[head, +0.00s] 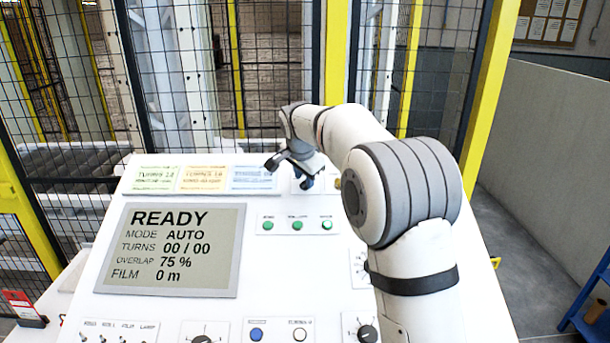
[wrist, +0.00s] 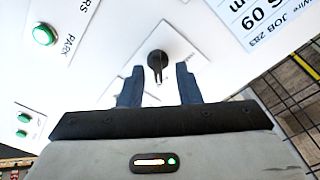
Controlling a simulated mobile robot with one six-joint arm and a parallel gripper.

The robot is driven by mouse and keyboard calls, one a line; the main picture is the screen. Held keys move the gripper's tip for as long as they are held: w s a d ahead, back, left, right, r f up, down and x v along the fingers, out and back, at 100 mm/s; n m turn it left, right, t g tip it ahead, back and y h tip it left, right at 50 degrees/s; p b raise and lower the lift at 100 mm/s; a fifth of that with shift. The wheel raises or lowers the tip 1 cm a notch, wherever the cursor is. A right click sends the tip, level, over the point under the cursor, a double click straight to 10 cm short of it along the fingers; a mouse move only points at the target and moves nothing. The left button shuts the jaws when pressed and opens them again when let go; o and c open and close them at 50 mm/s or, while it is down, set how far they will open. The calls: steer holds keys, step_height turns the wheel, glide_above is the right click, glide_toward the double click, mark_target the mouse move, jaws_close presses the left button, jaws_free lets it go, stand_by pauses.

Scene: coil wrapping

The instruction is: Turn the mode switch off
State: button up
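A black rotary switch (wrist: 157,66) on a white plate shows in the wrist view, ahead of and between my fingertips. I take it for the mode switch, but its label is not readable. My gripper (wrist: 158,82) is open, with one blue finger on each side of the knob's lower part. I cannot tell whether either finger touches it. In the head view my gripper (head: 306,183) is at the top of the sloping panel, hiding most of the plate there. The display (head: 170,250) reads READY, MODE AUTO.
Green lamps or buttons (head: 297,225) sit below the gripper on the white panel. More knobs (head: 366,333), toggles and a blue button (head: 257,334) line the lower panel. Paper labels (head: 204,178) lie left of the gripper. A mesh fence with yellow posts (head: 337,50) stands behind.

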steer(key=shift+w+d+f, duration=0.15)
steer(key=shift+w+f, duration=0.1)
steer(key=shift+f, duration=0.3)
